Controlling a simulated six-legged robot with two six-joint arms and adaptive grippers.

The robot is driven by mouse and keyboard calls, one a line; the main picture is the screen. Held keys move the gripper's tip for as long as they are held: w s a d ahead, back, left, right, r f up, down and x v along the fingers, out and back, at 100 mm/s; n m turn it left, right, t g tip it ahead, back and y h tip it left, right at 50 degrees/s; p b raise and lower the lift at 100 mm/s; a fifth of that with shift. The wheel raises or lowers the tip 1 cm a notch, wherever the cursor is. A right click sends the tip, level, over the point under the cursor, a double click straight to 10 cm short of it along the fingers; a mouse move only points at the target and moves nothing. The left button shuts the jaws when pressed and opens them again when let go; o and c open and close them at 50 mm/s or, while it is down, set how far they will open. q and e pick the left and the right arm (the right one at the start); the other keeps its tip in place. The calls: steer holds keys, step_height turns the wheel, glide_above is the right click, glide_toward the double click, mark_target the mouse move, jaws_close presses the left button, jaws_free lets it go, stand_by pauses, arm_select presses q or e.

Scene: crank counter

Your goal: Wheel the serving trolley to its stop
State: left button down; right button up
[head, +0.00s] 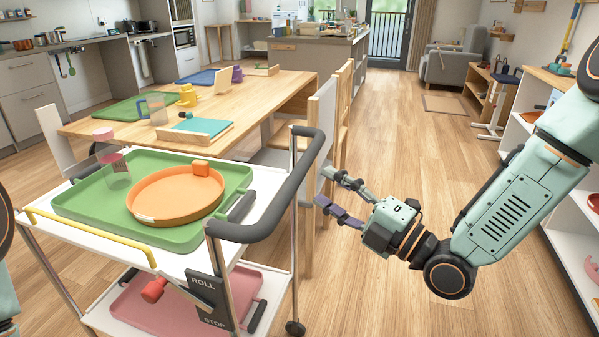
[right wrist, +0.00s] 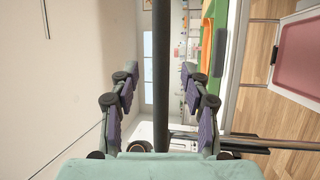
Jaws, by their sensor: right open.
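The serving trolley (head: 50,225) stands at the left in the head view, with white shelves and metal posts. Its dark grey handle (head: 285,195) curves along its right side. A dark plate marked ROLL and STOP (head: 208,300) hangs at the near corner, with a red knob (head: 154,289) to its left. My right gripper (head: 322,187) is open and empty, just right of the handle. In the right wrist view the dark handle bar (right wrist: 161,70) runs between the spread fingers, touching neither; its depth is hard to judge. My left gripper is out of view.
The trolley carries a green tray (head: 75,205) with an orange round tray (head: 150,205), an orange block and a clear cup; a pink tray (head: 200,322) lies below. A wooden table (head: 250,100) and chairs stand behind. Open floor (head: 400,150) lies right, bounded by shelves.

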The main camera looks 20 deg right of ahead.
mark_target(299, 171)
steer(key=shift+b+x, duration=1.25)
steer(key=shift+x, duration=2.7)
steer(key=shift+f, duration=0.1)
jaws_close()
